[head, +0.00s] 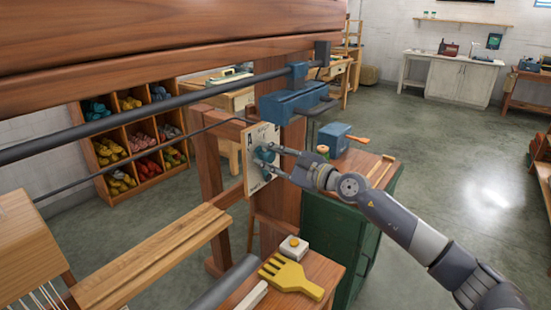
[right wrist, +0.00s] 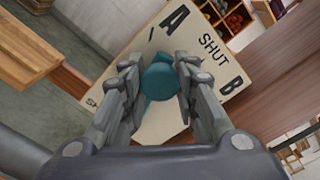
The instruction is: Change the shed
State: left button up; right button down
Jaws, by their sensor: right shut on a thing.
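A cream plate (head: 252,138) stands on the wooden loom post (head: 283,205), in the middle of the head view. In the right wrist view the plate (right wrist: 203,70) carries the marks A, SHUT and B. A teal knob (right wrist: 160,80) sits on the plate; it also shows in the head view (head: 263,156). My right gripper (head: 270,159) is shut on the knob, one finger on each side of it. The right wrist view shows both fingers (right wrist: 160,85) close to the knob. Which mark the knob points to, I cannot tell. My left gripper is not in view.
Loom beams and a dark bar (head: 180,101) cross the upper left. A blue clamp-like block (head: 290,103) sits above the plate. A yellow comb (head: 290,277) and a small white block (head: 294,246) lie below on a wooden top. Wool cubbies (head: 137,153) stand behind; floor is free at right.

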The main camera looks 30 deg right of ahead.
jog(key=shift+s+a+f+n, duration=0.3)
jog(key=shift+a+f+n, duration=0.2)
jog(key=shift+a+n, duration=0.4)
jog(key=shift+d, duration=0.1)
jog(key=c, duration=1.2)
grip_release()
jog(key=shift+s, duration=0.1)
jog(key=shift+v, duration=5.9)
